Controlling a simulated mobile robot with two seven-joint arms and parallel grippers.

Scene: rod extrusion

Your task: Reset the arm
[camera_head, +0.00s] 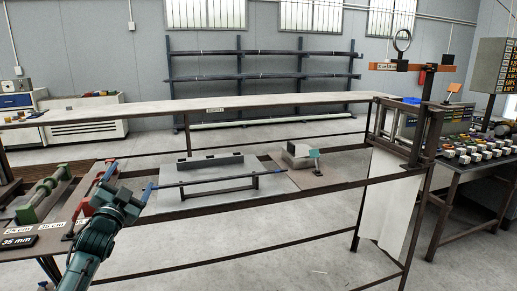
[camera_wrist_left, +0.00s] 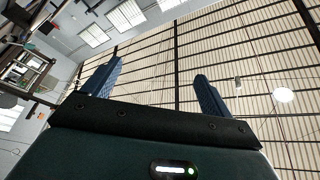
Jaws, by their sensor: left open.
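My left gripper (camera_head: 129,180) is raised at the lower left of the head view, with its arm coming up from the bottom edge. In the left wrist view the two blue fingers of the gripper (camera_wrist_left: 158,70) stand wide apart with nothing between them. That view looks up toward the ceiling and windows. In the head view the gripper overlaps part of the red clamp-like fixture behind it; I cannot tell how far apart they are. My right gripper is in neither view.
A green fixture (camera_head: 42,198) and a black "35 mm" label (camera_head: 18,241) are at the left. A long pale table (camera_head: 255,101) crosses behind. A metal frame (camera_head: 398,135) stands at the right, beside a button console (camera_head: 478,146). Grey floor (camera_head: 270,255) is open in front.

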